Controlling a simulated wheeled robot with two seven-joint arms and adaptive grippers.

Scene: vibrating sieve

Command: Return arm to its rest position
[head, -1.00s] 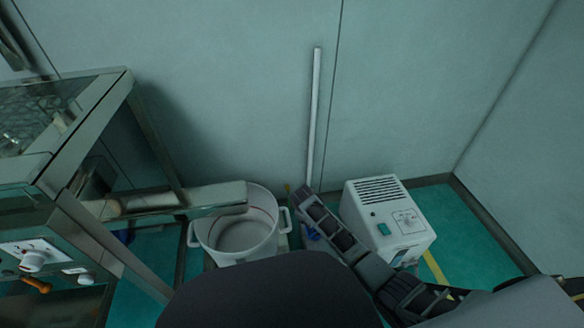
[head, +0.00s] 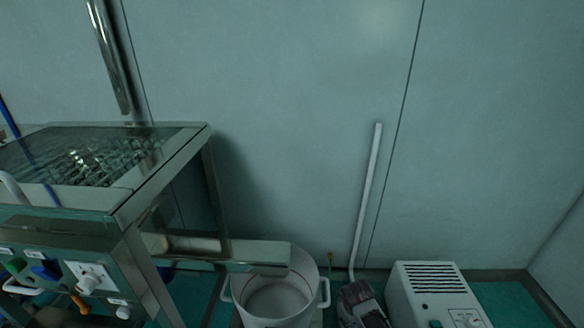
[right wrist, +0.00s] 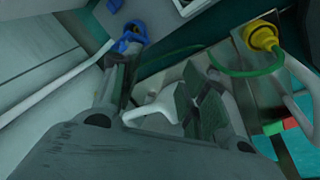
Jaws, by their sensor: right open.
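I see nothing held. My left gripper is in neither view.
The vibrating sieve (head: 165,180) stands at left, its chute (head: 258,254) over the white pot (head: 272,300). The white unit (head: 435,290) stands by the wall at right.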

